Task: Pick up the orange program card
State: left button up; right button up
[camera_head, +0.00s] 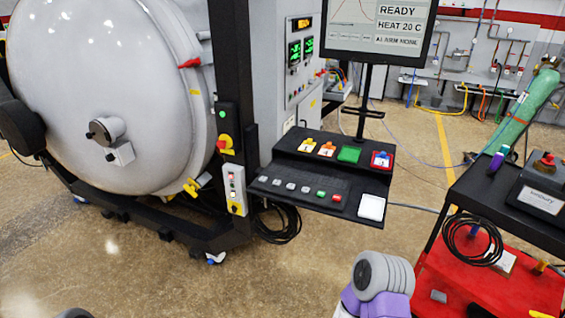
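The orange program card (327,149) sits on the raised back shelf of the black console (318,178), below the monitor. It is second from the left in a row of coloured cards, between the yellow card (307,145) and the green card (349,154). A blue card (381,160) with red around it sits at the right end. No gripper touches the orange card. Neither gripper shows; only a purple and grey part of my arm is at the bottom, right of centre.
A monitor (378,27) stands on a pole behind the cards. A row of buttons and a white pad (371,207) lie on the console's front. The furnace (110,90) and a black post stand left. A red cart (490,285) with a black top stands right. Floor before the console is clear.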

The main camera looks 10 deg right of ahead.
aim_at(327, 150)
jog(key=u, duration=1.45)
jog(key=i, duration=0.4)
jog(key=z, duration=0.7)
jog(key=i, duration=1.35)
jog(key=z, duration=0.85)
